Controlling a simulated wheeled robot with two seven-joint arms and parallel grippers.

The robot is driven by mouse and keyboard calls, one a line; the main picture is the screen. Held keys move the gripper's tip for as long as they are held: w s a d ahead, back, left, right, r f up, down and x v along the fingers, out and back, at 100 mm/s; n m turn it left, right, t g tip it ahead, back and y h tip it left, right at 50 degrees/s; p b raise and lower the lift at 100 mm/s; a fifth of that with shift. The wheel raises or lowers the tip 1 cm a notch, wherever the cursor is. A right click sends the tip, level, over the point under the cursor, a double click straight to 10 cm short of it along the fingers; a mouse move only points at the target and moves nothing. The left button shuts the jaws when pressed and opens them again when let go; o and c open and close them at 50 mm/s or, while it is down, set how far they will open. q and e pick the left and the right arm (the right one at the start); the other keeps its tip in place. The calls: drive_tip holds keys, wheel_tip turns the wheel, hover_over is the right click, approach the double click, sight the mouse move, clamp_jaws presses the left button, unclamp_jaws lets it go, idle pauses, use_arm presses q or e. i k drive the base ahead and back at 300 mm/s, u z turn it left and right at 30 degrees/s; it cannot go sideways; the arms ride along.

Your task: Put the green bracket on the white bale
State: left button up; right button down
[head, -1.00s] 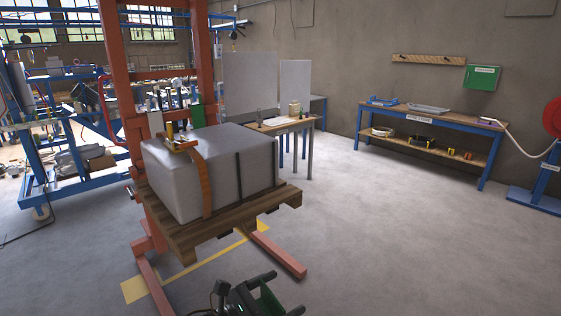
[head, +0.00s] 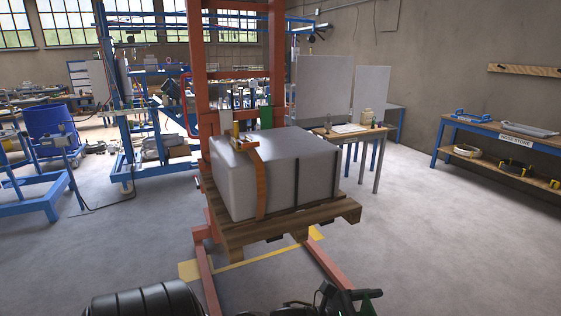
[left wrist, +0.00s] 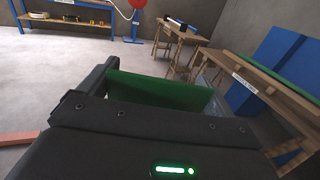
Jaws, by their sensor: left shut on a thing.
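The white bale (head: 265,180) is a large wrapped block on a wooden pallet, in the middle of the head view. An orange strap (head: 259,185) and two dark straps run down its front. The green bracket (left wrist: 160,90) shows as a flat green plate in the left wrist view. My left gripper (left wrist: 150,98) is shut on it. In the head view my left gripper (head: 350,300) is at the bottom edge, partly cut off, low and in front of the pallet, apart from the bale. A green bit of the bracket (head: 371,293) shows there. My right gripper is not in view.
The wooden pallet (head: 340,214) rests on an orange lift frame (head: 196,90) with legs reaching forward. A yellow floor line (head: 240,256) runs under it. A small table (head: 345,134) stands behind right, a blue workbench (head: 480,127) farther right. Floor at right is clear.

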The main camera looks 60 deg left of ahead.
sight(296, 138)
drive_tip(key=i, duration=2.9)
drive_tip(key=u, duration=2.1)
drive_tip(key=i, duration=1)
